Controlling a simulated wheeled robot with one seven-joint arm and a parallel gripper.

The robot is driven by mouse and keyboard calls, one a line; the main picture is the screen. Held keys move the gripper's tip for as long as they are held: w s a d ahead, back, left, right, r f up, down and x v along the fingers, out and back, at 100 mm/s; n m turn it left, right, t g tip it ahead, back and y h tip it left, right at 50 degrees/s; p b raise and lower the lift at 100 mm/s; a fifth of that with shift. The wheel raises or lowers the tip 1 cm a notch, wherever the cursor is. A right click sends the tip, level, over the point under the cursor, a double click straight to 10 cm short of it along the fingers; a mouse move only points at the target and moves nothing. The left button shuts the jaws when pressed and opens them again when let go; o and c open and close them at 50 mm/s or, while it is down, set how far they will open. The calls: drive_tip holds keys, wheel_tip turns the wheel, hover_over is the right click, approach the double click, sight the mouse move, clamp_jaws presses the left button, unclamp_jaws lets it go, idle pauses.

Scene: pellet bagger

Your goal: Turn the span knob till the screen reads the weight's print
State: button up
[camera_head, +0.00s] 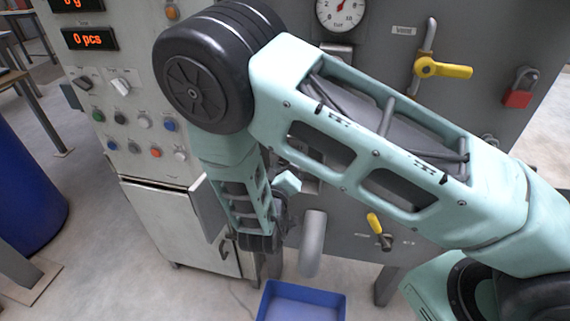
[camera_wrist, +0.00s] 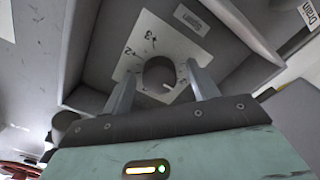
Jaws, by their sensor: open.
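The span knob (camera_wrist: 157,70) is a dark round knob with a white pointer mark, on a pale dial plate (camera_wrist: 130,62) printed with +2 and +3. A "Span" label (camera_wrist: 190,18) is beside the plate. In the wrist view my gripper (camera_wrist: 160,78) is open, one finger on each side of the knob; I cannot tell whether they touch it. In the head view my arm hides the knob. The upper red screen (camera_head: 72,4) is cut by the frame's top and shows what looks like 0 g. I see no weight.
The knob sits in a grey recess with raised walls (camera_wrist: 245,40) close around my fingers. A "Drain" label (camera_wrist: 308,14) is at right. The head view shows a yellow valve handle (camera_head: 443,69), red padlock (camera_head: 518,98), blue tray (camera_head: 302,299) and blue drum (camera_head: 25,190).

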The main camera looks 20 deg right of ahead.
drive_tip(key=b+v, duration=0.3)
drive_tip(key=v, duration=1.4)
drive_tip(key=shift+s, duration=0.2)
drive_tip(key=shift+a, duration=0.15)
